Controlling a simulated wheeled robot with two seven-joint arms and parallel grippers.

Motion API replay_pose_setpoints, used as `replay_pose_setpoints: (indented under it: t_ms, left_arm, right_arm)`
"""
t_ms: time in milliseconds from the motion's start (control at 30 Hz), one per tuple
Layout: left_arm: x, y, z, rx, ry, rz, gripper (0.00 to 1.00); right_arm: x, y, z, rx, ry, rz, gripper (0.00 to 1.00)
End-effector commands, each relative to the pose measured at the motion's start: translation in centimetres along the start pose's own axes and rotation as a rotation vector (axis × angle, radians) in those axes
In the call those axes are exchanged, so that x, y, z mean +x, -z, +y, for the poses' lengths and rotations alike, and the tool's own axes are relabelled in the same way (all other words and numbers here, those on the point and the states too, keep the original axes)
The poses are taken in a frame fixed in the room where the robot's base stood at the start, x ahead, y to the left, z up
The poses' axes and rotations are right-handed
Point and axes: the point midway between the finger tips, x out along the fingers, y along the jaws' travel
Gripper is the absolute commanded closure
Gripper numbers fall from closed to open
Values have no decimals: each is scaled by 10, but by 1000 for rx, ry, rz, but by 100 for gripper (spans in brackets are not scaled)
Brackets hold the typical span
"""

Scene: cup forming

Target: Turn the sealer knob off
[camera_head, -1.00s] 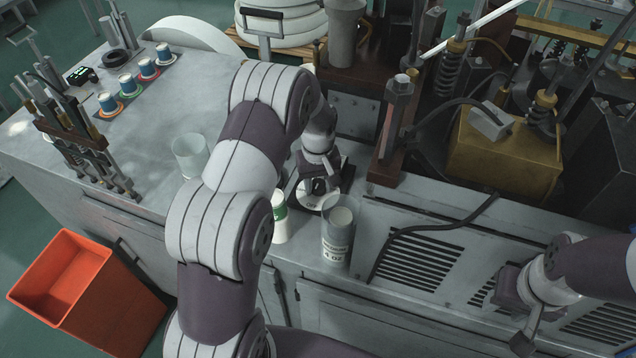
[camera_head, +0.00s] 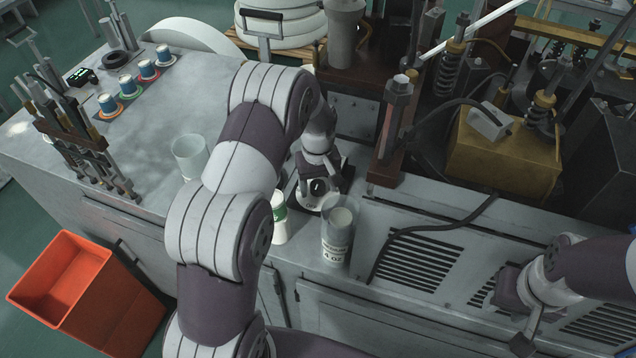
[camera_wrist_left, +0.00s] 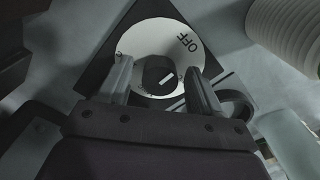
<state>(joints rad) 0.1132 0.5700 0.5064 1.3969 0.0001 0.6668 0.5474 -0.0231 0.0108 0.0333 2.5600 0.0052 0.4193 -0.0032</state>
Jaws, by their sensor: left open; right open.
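The sealer knob (camera_wrist_left: 159,77) is a dark round knob with a white mark, on a white round dial plate (camera_wrist_left: 150,35) lettered OFF. In the left wrist view the fingers of my left gripper (camera_wrist_left: 158,84) stand open on either side of the knob; I cannot tell whether they touch it. In the head view my left gripper (camera_head: 320,180) is over the dial on the counter, and the wrist partly hides it. My right gripper (camera_head: 525,325) is at the lower right, away from the knob, open and with nothing seen in it.
A clear cylinder labelled 4 OZ (camera_head: 337,238) and a white-and-green cup (camera_head: 279,222) stand close to my left gripper. A clear empty container (camera_head: 190,155) is to the left. A dark cable (camera_head: 420,228) crosses the vented counter. An orange bin (camera_head: 70,290) is on the floor.

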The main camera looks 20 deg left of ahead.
Motion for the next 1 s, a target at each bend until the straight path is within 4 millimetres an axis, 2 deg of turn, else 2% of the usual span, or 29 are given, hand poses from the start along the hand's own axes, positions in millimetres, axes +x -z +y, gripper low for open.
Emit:
replay_pose_setpoints:
  t_ms: [67,167,467,533,667,1000]
  left_arm:
    - [-3,0,0,0,-1,1,35]
    - [-19,1,1,0,-3,5,35]
    - [-98,0,1,0,-3,6,35]
    - [-121,0,0,0,0,1,35]
    - [-129,0,0,0,0,0,35]
    - [-127,0,0,0,0,1,35]
  right_arm:
    - [2,0,0,0,0,0,57]
    - [8,-1,0,0,0,0,57]
    - [25,-3,0,0,0,0,57]
    - [7,-1,0,0,0,-1,57]
    - [0,0,0,0,0,1,57]
    - [2,0,0,0,0,0,57]
